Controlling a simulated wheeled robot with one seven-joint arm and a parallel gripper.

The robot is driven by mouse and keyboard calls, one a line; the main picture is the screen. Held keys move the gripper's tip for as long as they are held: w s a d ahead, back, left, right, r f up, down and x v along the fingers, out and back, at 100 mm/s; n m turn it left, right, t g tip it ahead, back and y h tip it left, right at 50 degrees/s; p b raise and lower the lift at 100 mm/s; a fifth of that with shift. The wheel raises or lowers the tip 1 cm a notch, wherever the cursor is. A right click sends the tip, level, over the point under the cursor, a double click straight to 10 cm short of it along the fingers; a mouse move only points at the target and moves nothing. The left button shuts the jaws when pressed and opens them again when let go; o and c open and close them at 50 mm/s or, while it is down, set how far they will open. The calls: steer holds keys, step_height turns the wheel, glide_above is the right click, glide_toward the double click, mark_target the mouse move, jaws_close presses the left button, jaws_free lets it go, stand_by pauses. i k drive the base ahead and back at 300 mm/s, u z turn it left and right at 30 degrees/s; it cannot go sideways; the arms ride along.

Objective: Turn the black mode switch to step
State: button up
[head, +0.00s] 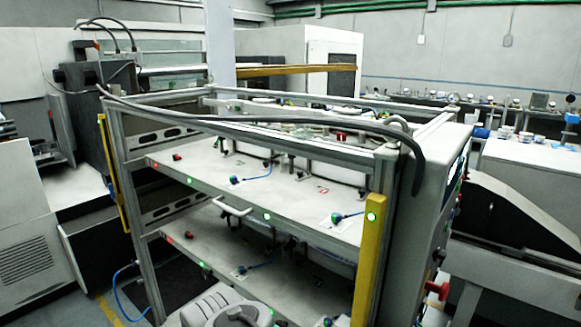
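The label magazine (384,158) is a metal frame with two visible pale shelves, and it fills the middle of the head view. A grey control box (420,215) stands at its right end. The box's control face is turned away to the right and seen almost edge-on. Small knobs and buttons stick out along that edge, with a red handle (437,289) low down. I cannot pick out the black mode switch or read its position. My gripper is not in view.
Yellow guards (369,260) line the frame's front posts. A conveyor-like grey machine (520,225) stands close on the right, leaving a narrow gap.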

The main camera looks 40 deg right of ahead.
mark_target(437, 254)
steer(key=z, duration=0.95)
steer(key=k, duration=0.75)
steer(key=z, duration=0.15)
